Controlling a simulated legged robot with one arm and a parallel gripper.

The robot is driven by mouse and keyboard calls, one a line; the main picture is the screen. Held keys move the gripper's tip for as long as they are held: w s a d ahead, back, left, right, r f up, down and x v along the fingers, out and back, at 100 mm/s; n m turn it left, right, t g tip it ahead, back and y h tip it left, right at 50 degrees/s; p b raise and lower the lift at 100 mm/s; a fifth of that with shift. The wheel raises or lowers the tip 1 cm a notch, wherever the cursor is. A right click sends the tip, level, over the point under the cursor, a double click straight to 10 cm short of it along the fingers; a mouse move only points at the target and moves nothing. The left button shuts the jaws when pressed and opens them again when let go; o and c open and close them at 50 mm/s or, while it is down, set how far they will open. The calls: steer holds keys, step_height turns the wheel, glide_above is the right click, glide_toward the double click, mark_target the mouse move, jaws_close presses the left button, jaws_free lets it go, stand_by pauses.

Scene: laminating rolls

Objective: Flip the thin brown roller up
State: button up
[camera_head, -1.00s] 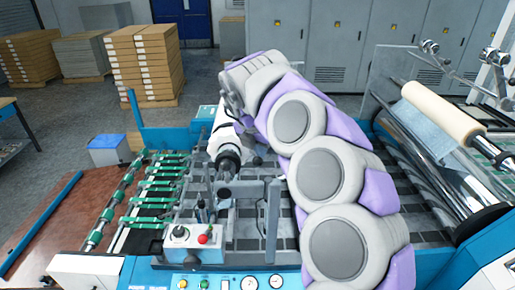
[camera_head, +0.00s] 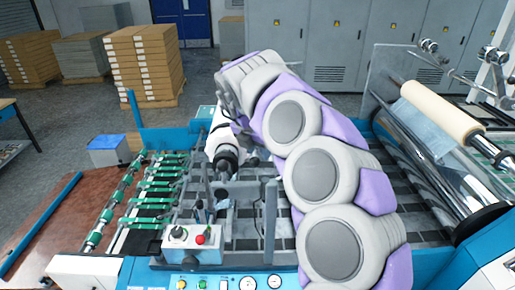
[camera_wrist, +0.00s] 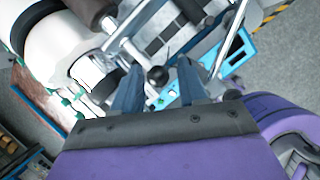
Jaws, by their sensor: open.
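A dark brown roller (camera_wrist: 90,10) shows at the top left of the wrist view, cut off by the picture edge. It lies beside a large white cylinder with a black band (camera_wrist: 45,30). My gripper (camera_wrist: 158,86) is open, its two dark fingers apart. A black ball knob (camera_wrist: 157,74) on a thin rod shows in the gap between the fingertips; I cannot tell whether they touch it. In the head view my arm covers the gripper, and I cannot make out the brown roller. The white cylinder (camera_head: 218,135) shows left of my arm there.
A control box (camera_head: 190,238) with a red button and upright metal posts (camera_head: 270,220) stand at the machine's front. Green-banded rods (camera_head: 155,185) lie at the left. A large cream roll (camera_head: 440,110) sits at the right. Stacked cartons (camera_head: 145,65) stand on the floor behind.

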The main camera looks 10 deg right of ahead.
steer(key=shift+o, duration=1.3)
steer(key=shift+a, duration=0.8)
steer(key=p+v, duration=0.1)
steer(key=v, duration=1.6)
steer(key=h+p, duration=0.1)
steer(key=p, duration=0.3)
glide_toward(253, 158)
steer(key=shift+g, duration=0.3)
steer(key=x, duration=1)
steer(key=shift+w+r, duration=0.1)
steer(key=shift+w, duration=0.15)
